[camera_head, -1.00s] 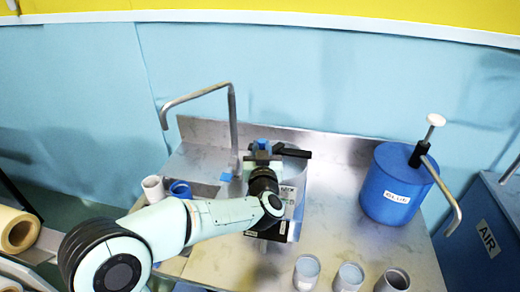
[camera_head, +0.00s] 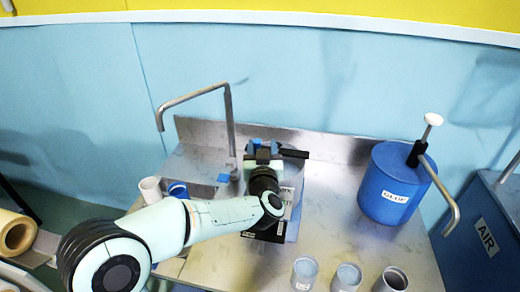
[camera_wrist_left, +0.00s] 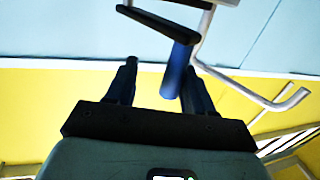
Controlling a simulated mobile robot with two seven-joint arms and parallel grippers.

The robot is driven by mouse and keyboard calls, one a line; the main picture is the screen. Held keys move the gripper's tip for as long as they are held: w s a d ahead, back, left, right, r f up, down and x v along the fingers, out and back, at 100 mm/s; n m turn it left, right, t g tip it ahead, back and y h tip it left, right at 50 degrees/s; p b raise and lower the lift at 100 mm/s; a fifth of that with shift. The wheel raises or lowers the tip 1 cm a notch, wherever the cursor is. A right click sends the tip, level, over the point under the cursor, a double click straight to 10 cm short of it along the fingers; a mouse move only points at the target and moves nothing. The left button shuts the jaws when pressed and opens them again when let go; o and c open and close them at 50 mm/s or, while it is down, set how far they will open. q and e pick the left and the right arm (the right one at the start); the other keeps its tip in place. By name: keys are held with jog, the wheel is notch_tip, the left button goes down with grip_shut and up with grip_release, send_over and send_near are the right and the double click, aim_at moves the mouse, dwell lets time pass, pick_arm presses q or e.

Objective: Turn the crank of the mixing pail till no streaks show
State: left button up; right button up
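The mixing pail (camera_head: 291,200) is a grey metal pail with a label, standing on the steel bench behind my left wrist. Its black crank arm (camera_head: 293,154) lies over the top and also shows in the wrist view (camera_wrist_left: 158,25). The blue crank handle (camera_wrist_left: 176,70) reaches in between the fingers of my left gripper (camera_wrist_left: 160,75), close to the right finger. A clear gap separates it from the left finger, so the gripper is open around it. In the head view my left gripper (camera_head: 263,148) is over the pail. The pail's contents are hidden. My right gripper is out of view.
A bent tap (camera_head: 231,130) rises left of the pail. A blue glue drum (camera_head: 385,205) with a pump stands at the right, near a blue AIR cabinet (camera_head: 480,215). Several grey cups (camera_head: 305,272) line the front. White and blue cups (camera_head: 151,190) are at the left.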

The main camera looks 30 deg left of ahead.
pick_arm(q)
jog(key=shift+f, duration=0.15)
jog(key=shift+d, duration=0.1)
jog(key=s+d, duration=0.2)
jog(key=d, duration=0.5)
jog(key=s+d, duration=0.3)
jog(key=d, duration=0.4)
jog(key=shift+d+b, duration=0.15)
jog(key=shift+b, duration=0.2)
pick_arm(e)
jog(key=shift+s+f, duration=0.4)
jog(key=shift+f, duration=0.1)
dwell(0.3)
pick_arm(q)
jog(key=shift+s, duration=0.1)
dwell(0.4)
jog(key=b+v, duration=0.2)
jog(key=v, duration=1.1)
jog(key=shift+b, duration=0.35)
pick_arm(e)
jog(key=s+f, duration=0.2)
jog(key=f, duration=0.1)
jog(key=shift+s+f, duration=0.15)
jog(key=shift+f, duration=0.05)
pick_arm(q)
jog(key=shift+s, duration=0.1)
jog(key=shift+d, duration=0.1)
